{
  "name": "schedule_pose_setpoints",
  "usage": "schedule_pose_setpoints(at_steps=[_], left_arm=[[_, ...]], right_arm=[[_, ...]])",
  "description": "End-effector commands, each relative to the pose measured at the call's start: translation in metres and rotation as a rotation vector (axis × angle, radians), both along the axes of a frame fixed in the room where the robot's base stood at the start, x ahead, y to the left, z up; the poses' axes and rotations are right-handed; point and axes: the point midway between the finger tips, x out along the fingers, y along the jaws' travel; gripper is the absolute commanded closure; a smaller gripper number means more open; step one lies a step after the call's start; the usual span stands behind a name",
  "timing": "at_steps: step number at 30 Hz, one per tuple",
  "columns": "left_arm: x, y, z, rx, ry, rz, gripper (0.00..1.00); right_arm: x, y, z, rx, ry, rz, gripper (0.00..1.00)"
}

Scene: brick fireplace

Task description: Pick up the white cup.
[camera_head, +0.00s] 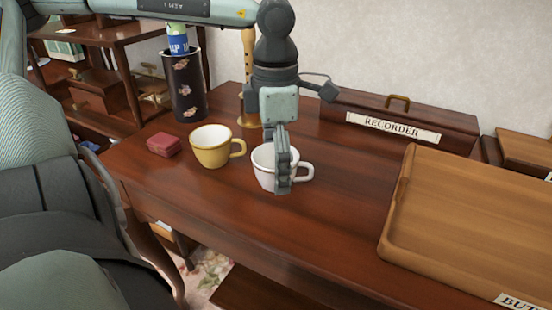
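The white cup (264,171) stands upright on the dark wooden table, its handle pointing right. My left gripper (283,172) comes down from above at the cup. Its fingers line up one behind the other from this view and cover part of the cup's right side and rim. I cannot tell the gap between the fingers or whether they touch the cup. My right gripper is not in view.
A yellow cup (209,150) stands close left of the white cup, with a small red box (163,145) beyond it. A dark patterned canister (185,88) and a recorder (248,80) stand behind. A wooden tray (470,220) lies right. Bare table lies between the tray and white cup.

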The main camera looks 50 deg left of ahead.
Motion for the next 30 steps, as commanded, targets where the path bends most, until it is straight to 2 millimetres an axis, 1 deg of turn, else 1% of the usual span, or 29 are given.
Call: schedule_pose_setpoints(at_steps=[4,18,26,30], left_arm=[[0.0001,-0.0001,0.0002,0.0,0.0,0.0,0.06],[0.0002,0.0,0.0006,-0.001,-0.001,0.0,0.64],[0.0005,0.0,0.0019,0.0,-0.001,0.0,0.65],[0.0012,0.0,0.0097,0.0,-0.005,0.0,0.65]], right_arm=[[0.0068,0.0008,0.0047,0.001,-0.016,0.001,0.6],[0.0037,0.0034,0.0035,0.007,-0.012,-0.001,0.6],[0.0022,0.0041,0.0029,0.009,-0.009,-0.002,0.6],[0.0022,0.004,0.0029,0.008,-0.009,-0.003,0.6]])
